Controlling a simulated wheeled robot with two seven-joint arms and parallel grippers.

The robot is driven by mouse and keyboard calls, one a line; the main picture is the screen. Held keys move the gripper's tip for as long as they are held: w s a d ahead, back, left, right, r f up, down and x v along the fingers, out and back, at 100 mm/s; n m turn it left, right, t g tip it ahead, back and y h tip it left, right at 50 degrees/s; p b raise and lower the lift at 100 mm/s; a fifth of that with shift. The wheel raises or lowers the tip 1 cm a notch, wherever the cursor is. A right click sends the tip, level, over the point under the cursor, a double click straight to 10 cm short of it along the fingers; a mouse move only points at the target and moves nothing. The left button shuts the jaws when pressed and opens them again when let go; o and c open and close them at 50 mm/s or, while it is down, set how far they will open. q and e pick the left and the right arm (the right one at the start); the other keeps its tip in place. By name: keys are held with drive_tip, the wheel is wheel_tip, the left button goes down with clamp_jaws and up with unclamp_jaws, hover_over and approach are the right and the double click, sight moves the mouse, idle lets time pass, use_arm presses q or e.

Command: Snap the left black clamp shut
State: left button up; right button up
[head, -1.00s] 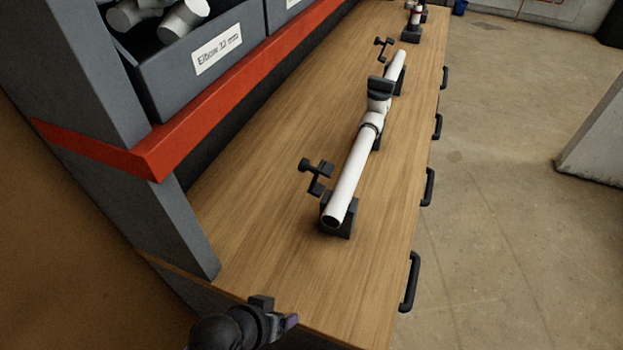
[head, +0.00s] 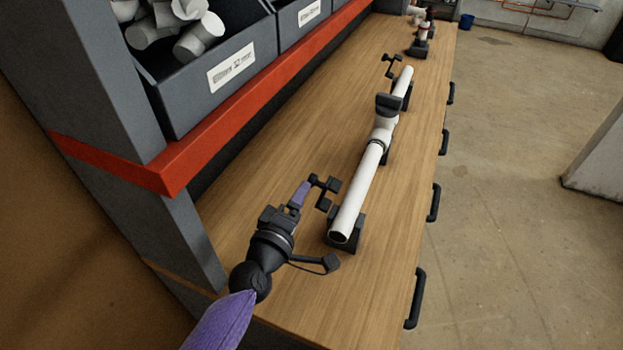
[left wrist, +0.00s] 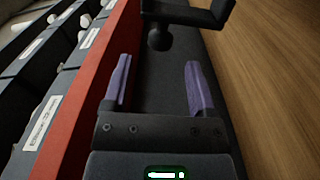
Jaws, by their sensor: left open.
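The near black clamp (head: 325,192) stands open beside the near end of a white pipe (head: 357,190). Its arm is swung off the pipe, to the left. The pipe end rests in a black cradle (head: 356,236). My left gripper (head: 303,191) is open and empty, its purple fingers close to the clamp's knob end. In the left wrist view the gripper (left wrist: 157,65) has both fingers apart, and the clamp (left wrist: 190,14) with its round knob lies just beyond the fingertips. I cannot tell whether they touch. My right gripper is not in view.
A second black clamp (head: 391,67) stands open at the pipe's far end. A black block (head: 388,103) sits at the white fitting. Grey bins (head: 222,85) of white fittings stand above a red shelf edge (head: 160,172) at left. Bench wood (head: 385,240) right of the pipe is clear.

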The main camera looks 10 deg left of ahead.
sight(312, 181)
use_arm(q)
drive_tip(key=w, duration=0.3)
drive_tip(key=w+d+b, duration=0.1)
drive_tip(key=w, duration=0.2)
drive_tip(key=shift+d, duration=0.1)
drive_tip(key=shift+c, duration=0.3)
clamp_jaws()
drive_tip(key=shift+s, duration=0.1)
idle(0.8)
